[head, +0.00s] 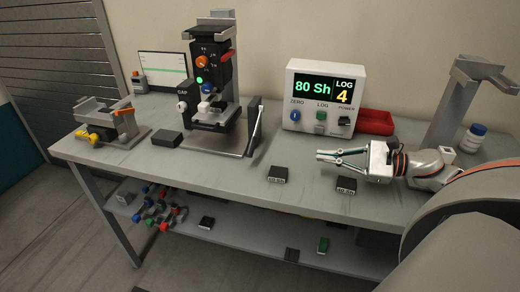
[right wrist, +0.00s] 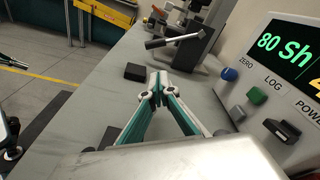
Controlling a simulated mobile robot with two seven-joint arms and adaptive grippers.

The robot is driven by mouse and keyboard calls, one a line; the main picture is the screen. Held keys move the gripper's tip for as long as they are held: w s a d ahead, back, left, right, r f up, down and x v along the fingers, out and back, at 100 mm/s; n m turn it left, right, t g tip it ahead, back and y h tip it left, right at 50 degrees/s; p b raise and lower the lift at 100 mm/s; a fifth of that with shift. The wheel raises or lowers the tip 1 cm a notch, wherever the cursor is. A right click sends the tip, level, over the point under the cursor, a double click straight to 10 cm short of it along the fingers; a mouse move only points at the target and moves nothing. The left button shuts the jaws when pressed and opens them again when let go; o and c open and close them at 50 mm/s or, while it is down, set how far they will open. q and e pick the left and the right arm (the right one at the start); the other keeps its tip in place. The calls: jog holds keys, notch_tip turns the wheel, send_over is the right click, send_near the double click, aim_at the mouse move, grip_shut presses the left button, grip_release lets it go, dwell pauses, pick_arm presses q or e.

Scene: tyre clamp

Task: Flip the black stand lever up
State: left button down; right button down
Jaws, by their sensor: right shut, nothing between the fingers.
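The black test stand (head: 212,75) stands upright at the back of the bench, with a green light on its front. A rod-like lever (head: 254,130) on its right side slopes down towards the bench front. In the right wrist view this lever (right wrist: 178,40) lies nearly level, its dark end pointing left. My right gripper (head: 318,156) is shut and empty, low over the bench to the right of the stand and apart from the lever. Its closed fingertips also show in the right wrist view (right wrist: 157,84).
Small black blocks lie near my right gripper (head: 278,174) and beside the stand (head: 167,138). A clamp fixture (head: 104,118) sits at left. Unidentified dark parts edge the wrist view.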

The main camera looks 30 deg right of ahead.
jog(key=b, duration=0.1)
send_near(255, 133)
jog(key=w+a+f, duration=0.4)
jog(key=a+f, duration=0.1)
jog(key=shift+w+f, duration=0.15)
jog(key=shift+w, duration=0.1)
pick_arm(q)
jog(key=shift+w+a+f, duration=0.1)
jog(key=shift+a+f, duration=0.05)
jog(key=shift+f, duration=0.4)
pick_arm(e)
jog(key=shift+w+a+f, duration=0.15)
jog(key=shift+w+a, duration=0.25)
jog(key=shift+w, duration=0.1)
